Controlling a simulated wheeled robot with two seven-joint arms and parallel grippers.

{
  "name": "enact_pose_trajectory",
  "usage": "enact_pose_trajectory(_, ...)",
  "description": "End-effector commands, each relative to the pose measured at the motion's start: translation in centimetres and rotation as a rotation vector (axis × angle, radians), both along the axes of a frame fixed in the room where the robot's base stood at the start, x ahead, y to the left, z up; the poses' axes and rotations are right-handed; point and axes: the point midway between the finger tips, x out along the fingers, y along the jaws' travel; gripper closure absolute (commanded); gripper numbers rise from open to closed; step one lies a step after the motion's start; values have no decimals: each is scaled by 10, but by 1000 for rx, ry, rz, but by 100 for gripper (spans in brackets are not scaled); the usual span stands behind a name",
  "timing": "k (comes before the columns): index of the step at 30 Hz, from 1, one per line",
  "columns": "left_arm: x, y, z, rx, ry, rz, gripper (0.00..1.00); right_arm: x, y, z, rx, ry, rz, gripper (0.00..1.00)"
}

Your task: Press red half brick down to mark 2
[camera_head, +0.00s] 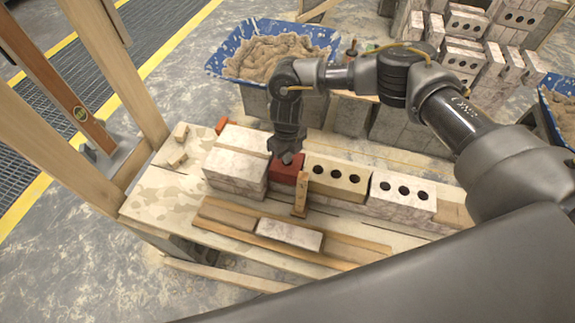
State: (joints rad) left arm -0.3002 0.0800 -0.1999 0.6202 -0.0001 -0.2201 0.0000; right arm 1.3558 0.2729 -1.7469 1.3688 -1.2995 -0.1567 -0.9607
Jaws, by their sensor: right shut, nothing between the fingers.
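The red half brick (286,171) sits in the row on the bench, between a pale block on the left and a tan brick with holes on the right. My right gripper (287,158) is shut and points down at the top of the red half brick, with nothing held. Its tips are at the brick's top face; whether they touch it I cannot tell. A small upright wooden gauge (300,194) stands in front of the brick's right side. Its marks are too small to read. My left gripper is not in view.
The pale block (235,175), the tan brick (338,180) and a white brick with holes (401,195) flank the spot. A loose pale brick (289,234) lies between wooden strips in front. A blue mortar tub (228,48) stands behind. Wooden posts rise at left.

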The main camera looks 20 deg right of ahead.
Motion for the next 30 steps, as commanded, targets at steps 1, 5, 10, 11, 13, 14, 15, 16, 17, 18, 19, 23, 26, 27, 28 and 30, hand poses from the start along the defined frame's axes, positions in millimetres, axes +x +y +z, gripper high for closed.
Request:
enact_pose_trajectory(1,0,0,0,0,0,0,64,-1,0,-1,-1,3,1,100)
enact_pose_trajectory(5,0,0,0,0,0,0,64,-1,0,-2,-1,3,1,100)
enact_pose_trajectory(10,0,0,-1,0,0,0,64,-1,0,-2,-1,3,1,100)
enact_pose_trajectory(11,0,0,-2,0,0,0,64,-1,0,-2,-1,3,1,100)
enact_pose_trajectory(13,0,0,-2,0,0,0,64,-1,0,-3,-1,3,1,100)
enact_pose_trajectory(14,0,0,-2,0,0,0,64,-1,0,-3,-1,3,1,100)
enact_pose_trajectory(15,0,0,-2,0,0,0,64,-1,0,-3,0,4,1,100)
enact_pose_trajectory(16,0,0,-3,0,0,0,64,-1,0,-3,0,4,1,100)
enact_pose_trajectory(17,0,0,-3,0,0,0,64,-1,0,-3,0,4,1,100)
enact_pose_trajectory(18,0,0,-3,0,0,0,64,-1,0,-3,0,4,1,100)
enact_pose_trajectory(19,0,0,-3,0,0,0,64,-1,0,-3,0,4,1,100)
enact_pose_trajectory(23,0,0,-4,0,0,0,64,-1,0,-4,0,4,1,100)
enact_pose_trajectory(26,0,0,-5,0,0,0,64,-1,0,-5,0,4,1,100)
enact_pose_trajectory(27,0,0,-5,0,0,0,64,-1,0,-5,0,4,1,100)
enact_pose_trajectory(28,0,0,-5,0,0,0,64,-1,0,-5,0,4,1,100)
enact_pose_trajectory(30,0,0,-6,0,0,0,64,-2,0,-5,0,4,1,100)
